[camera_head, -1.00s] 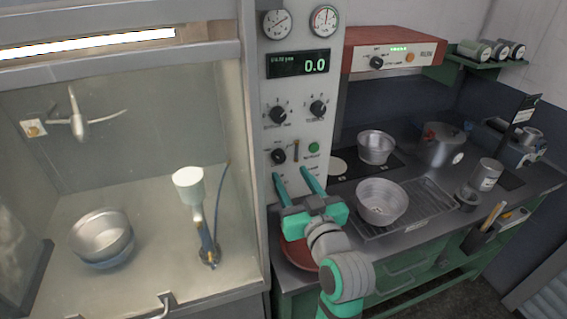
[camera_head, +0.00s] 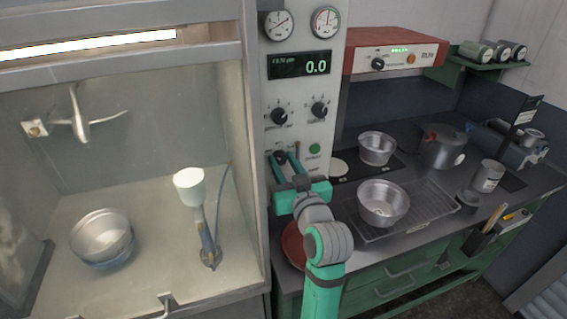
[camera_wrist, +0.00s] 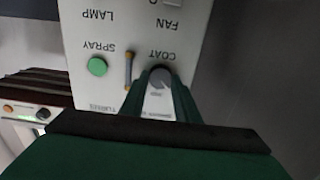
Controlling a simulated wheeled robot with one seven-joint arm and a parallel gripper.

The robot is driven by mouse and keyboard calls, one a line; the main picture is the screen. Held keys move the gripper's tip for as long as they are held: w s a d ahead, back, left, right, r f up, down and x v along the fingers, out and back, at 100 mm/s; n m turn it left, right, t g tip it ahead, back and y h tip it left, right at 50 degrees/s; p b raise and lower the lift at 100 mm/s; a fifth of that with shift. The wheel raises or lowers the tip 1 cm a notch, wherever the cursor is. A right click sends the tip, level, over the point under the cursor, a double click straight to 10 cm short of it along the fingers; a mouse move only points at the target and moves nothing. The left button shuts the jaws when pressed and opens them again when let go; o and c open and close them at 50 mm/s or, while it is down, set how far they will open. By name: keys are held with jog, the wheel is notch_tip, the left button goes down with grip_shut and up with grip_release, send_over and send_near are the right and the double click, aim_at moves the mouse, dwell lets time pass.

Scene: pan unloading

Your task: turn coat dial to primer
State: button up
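The coat dial (camera_wrist: 160,77) is a small dark knob on the pale control panel, under an upside-down COAT label in the wrist view. My gripper (camera_wrist: 161,88) has one finger on each side of the dial, and the fingers appear shut on it. In the head view my gripper (camera_head: 288,160) reaches up to the panel's lower left knob and covers most of it. The dial's pointer and the primer mark cannot be made out.
A green button (camera_wrist: 97,66) marked SPRAY and a small upright lever (camera_wrist: 128,70) sit beside the dial. Two larger knobs (camera_head: 279,116) and a display reading 0.0 (camera_head: 300,64) are above. A spray booth with a bowl (camera_head: 102,236) is left; pans (camera_head: 383,204) stand right.

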jog(key=shift+n, duration=1.7)
jog(key=shift+a, duration=0.1)
jog(key=shift+s, duration=0.1)
jog(key=o, duration=1)
jog(key=shift+o, duration=0.2)
jog(key=shift+s, duration=0.1)
jog(key=v, duration=1)
jog(key=shift+s, duration=0.25)
